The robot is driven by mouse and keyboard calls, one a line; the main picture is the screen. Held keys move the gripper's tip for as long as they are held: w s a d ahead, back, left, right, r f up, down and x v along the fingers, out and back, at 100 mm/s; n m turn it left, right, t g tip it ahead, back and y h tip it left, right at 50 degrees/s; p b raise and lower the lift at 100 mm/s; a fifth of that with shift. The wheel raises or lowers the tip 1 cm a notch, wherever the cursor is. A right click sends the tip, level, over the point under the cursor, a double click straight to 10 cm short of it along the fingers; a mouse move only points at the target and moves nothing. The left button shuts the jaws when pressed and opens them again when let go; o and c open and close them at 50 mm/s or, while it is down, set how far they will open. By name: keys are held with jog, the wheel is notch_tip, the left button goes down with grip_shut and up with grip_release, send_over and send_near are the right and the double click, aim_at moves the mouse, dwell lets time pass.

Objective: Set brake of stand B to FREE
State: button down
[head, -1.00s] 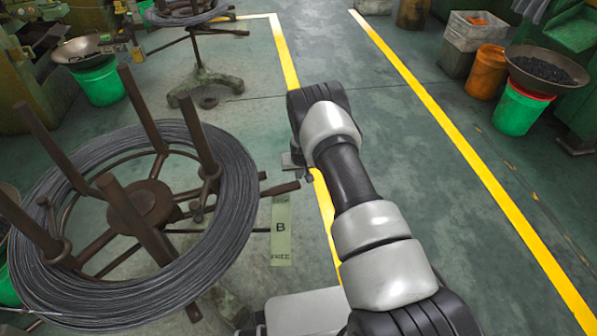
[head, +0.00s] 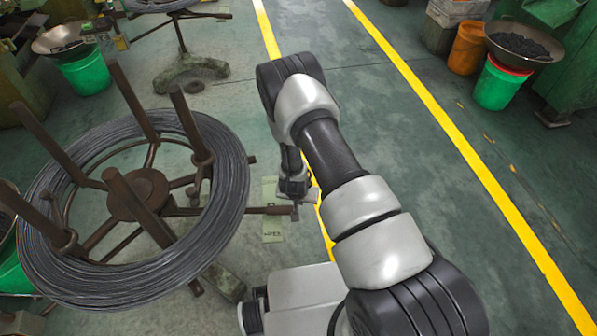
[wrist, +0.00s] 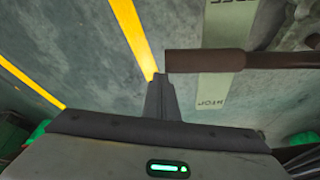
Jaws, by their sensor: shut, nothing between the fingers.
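Stand B (head: 135,195) carries a ring of dark grey wire (head: 233,205) on brown posts at left in the head view. A brown brake bar (head: 262,210) juts right from it over a pale green floor strip (head: 272,230). In the wrist view, the bar (wrist: 240,59) crosses the strip between lettering at its top edge (wrist: 228,3), partly cut off, and upside-down lettering below (wrist: 210,102). My gripper (head: 298,198) is shut and empty at the bar's right end. In the wrist view, my fingertips (wrist: 160,77) meet or nearly meet that end; contact is unclear.
Yellow floor lines (head: 450,130) bound a clear aisle right of my arm. Orange (head: 467,48) and green buckets (head: 497,85) stand at the far right.

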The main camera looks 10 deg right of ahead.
jog(key=s+a+m+g+p, duration=0.1)
jog(key=s+a+m, duration=0.2)
jog(key=s, duration=1.2)
jog(key=shift+s+a+f+h, duration=0.3)
jog(key=shift+a+h, duration=0.1)
jog(key=shift+a, duration=0.2)
jog(key=w+d+r, duration=0.1)
jog(key=w+d, duration=0.2)
jog(key=w, duration=0.2)
jog(key=p+v, duration=0.1)
jog(key=v, duration=0.9)
jog(key=shift+w+r+t+h, duration=0.2)
jog(key=shift+r+t+h, duration=0.1)
jog(key=shift+r+t, duration=0.1)
jog(key=shift+d, duration=0.15)
